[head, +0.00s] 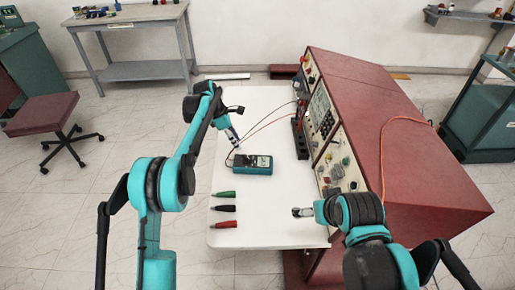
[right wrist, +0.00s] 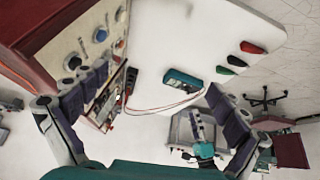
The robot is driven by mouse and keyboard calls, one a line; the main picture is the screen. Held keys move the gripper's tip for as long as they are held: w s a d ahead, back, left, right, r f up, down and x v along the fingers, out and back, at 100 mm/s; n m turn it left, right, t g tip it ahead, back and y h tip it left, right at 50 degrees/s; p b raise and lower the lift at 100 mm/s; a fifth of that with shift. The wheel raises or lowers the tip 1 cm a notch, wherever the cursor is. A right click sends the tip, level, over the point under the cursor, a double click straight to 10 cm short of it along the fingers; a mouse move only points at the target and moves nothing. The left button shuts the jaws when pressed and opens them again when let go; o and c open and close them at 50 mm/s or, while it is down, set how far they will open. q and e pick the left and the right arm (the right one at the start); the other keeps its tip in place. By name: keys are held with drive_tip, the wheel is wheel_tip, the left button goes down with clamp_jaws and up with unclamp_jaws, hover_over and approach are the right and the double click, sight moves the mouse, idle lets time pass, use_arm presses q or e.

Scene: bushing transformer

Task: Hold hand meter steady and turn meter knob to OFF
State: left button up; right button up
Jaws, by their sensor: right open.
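The hand meter (head: 253,168), a teal-edged dark box, lies on the white table (head: 225,205). It also shows in the right wrist view (right wrist: 182,82), with leads running from it. Its knob is too small to make out. My left gripper (head: 239,145) points down just behind the meter's left part; whether it touches the meter or is open I cannot tell. My right gripper (head: 297,212) is open and empty over the table, in front and to the right of the meter. In the right wrist view its fingers stand wide apart.
A large red test console (head: 400,150) with a panel of knobs borders the table's right side. Green (head: 224,193), black (head: 224,208) and red (head: 224,225) probes lie at the table's front left. Black and red leads run from the meter toward the console. The table's front middle is clear.

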drive_tip(key=w+a+r+n+g, duration=0.2)
drive_tip(key=w+r+n, duration=0.2)
drive_tip(key=w, duration=0.9)
drive_tip(key=n+g, duration=0.5)
drive_tip(key=n, duration=0.6)
hover_over(265, 162)
wheel_tip(265, 162, down, 19)
drive_tip(key=shift+w+f, duration=0.1)
drive_tip(key=shift+n, duration=0.3)
wheel_tip(265, 162, down, 8)
drive_tip(key=shift+f, duration=0.15)
drive_tip(key=shift+c, duration=0.3)
